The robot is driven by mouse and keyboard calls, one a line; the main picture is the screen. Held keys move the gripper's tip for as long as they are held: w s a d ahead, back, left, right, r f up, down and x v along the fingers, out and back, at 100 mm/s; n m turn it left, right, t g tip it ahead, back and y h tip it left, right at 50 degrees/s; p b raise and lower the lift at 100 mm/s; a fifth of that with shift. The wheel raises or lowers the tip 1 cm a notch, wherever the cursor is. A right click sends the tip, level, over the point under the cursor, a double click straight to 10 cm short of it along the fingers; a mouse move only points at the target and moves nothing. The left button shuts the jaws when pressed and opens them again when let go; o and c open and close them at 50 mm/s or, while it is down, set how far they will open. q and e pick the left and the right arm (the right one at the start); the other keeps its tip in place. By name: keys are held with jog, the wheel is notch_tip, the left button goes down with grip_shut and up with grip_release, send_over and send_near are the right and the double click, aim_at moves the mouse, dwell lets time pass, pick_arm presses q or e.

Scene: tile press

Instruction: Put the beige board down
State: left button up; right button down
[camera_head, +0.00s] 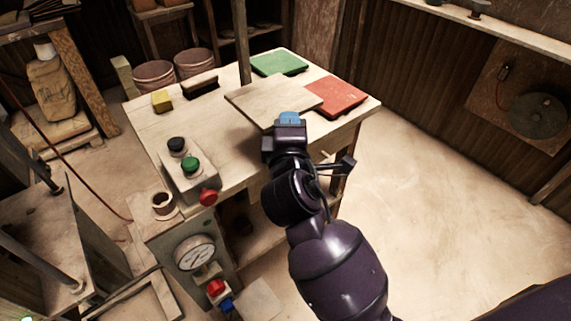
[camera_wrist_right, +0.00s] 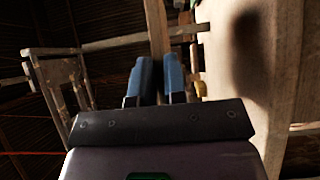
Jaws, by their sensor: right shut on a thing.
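The beige board (camera_head: 268,100) is a flat, pale square over the white-topped bench (camera_head: 140,125), in front of the green board (camera_head: 279,63) and left of the red board (camera_head: 337,97). My right gripper (camera_head: 290,118) is shut on its near edge with blue fingertips. In the right wrist view the fingers (camera_wrist_right: 158,82) pinch the board, which shows edge-on as a narrow strip (camera_wrist_right: 156,28). The board appears level and apart from the bench top, with a dark shadow on the surface beside it. My left gripper is not in view.
A control box with black and green buttons (camera_head: 190,164) and a red knob (camera_head: 208,197) stand at the bench's near left. A yellow block (camera_head: 161,101) lies at the left edge. A thin post rises behind the board. The bench top left of the board is mostly clear.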

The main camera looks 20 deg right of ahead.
notch_tip(320, 180, down, 11)
jog(key=b, duration=0.3)
jog(key=shift+f+b, duration=0.15)
jog(key=shift+b, duration=0.25)
jog(key=c, duration=1.2)
grip_release()
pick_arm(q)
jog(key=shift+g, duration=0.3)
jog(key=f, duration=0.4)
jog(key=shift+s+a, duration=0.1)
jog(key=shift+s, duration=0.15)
pick_arm(e)
jog(key=shift+o, duration=0.2)
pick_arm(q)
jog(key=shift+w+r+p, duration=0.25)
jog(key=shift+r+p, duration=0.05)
pick_arm(e)
jog(key=v, duration=1.2)
